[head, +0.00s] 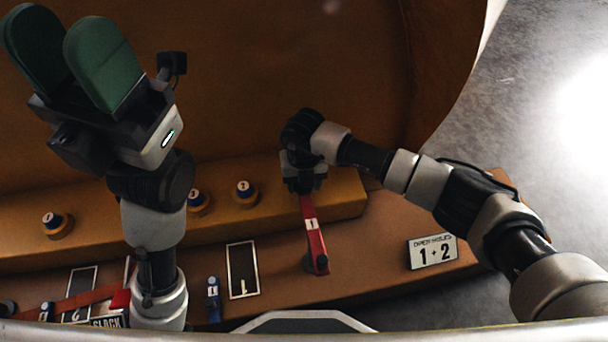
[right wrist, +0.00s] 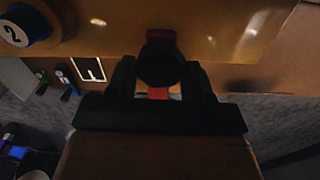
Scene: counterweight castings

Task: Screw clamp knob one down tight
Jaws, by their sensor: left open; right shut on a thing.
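A red clamp bar (head: 315,240) with a white "1" label slants down from the orange ledge onto the brown shelf. My right gripper (head: 304,187) is over its upper end, pointing down. In the right wrist view its fingers are shut on a dark round knob (right wrist: 162,66), with red of the bar showing beyond and below it. The knob's number is not visible, and I cannot tell how tightly it sits on the bar. My left gripper (head: 68,40), with green finger pads, is open and empty, raised at the left, away from the bar.
Blue-topped knobs stand on the orange ledge (head: 120,222), including one (head: 245,192) left of my right gripper. A blue tagged piece (head: 213,297) and a white-outlined black plate (head: 242,270) are on the shelf. A "1 · 2" sign (head: 433,251) stands right; a "SLACK" sign (head: 107,322) is lower left.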

